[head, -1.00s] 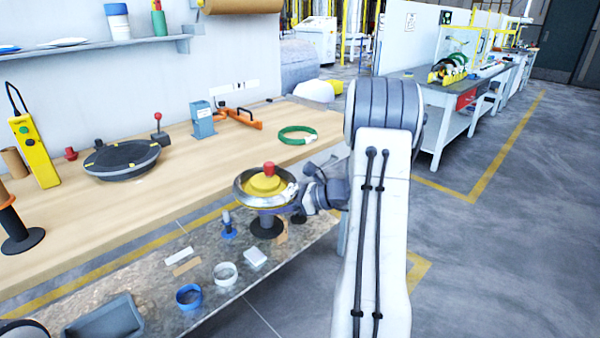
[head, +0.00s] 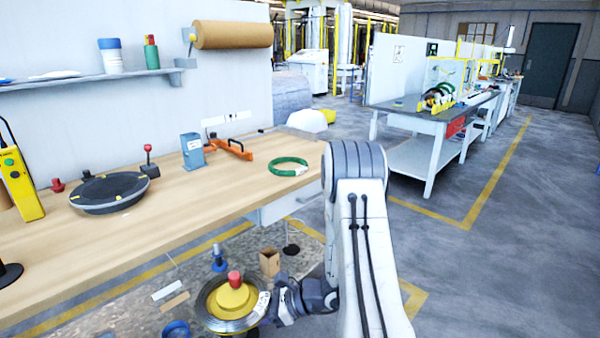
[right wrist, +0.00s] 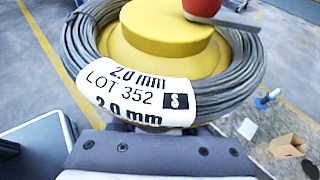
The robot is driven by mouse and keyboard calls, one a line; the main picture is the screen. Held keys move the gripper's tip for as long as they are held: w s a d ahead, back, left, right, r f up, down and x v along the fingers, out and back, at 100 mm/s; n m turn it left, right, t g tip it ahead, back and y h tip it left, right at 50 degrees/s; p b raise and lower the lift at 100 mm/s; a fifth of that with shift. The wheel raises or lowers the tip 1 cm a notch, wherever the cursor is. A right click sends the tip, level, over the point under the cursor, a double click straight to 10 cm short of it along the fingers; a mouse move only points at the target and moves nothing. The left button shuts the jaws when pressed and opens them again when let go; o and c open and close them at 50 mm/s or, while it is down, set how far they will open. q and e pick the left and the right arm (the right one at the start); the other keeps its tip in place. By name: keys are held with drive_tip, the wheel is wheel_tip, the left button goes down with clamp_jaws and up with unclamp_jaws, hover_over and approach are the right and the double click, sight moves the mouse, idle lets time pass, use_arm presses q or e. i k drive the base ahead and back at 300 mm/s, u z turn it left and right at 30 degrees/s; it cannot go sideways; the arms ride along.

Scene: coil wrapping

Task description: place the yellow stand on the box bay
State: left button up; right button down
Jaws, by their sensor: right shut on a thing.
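The yellow stand (head: 232,296) has a round yellow top, a red knob and a coil of grey wire around it. It also fills the upper part of the right wrist view (right wrist: 165,35), where a white label on the coil (right wrist: 140,88) faces me. My right gripper (head: 275,304) is at the right side of the stand and shut on it. The fingers and the exact grip point are hidden under the coil and label. The stand looks upright, with its lower part mostly hidden. I cannot make out which place is the box bay. My left gripper is not in view.
A speckled grey surface lies below, with a small open cardboard box (head: 270,262) and a blue piece (head: 219,260). The wooden bench (head: 165,220) behind holds a dark round turntable (head: 115,192), a blue-grey block (head: 192,152) and a green ring (head: 288,166). Open floor lies right.

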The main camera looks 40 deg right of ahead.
sight(278, 146)
drive_tip(key=z, duration=2.5)
drive_tip(key=i, duration=1.7)
drive_tip(key=u, duration=3.05)
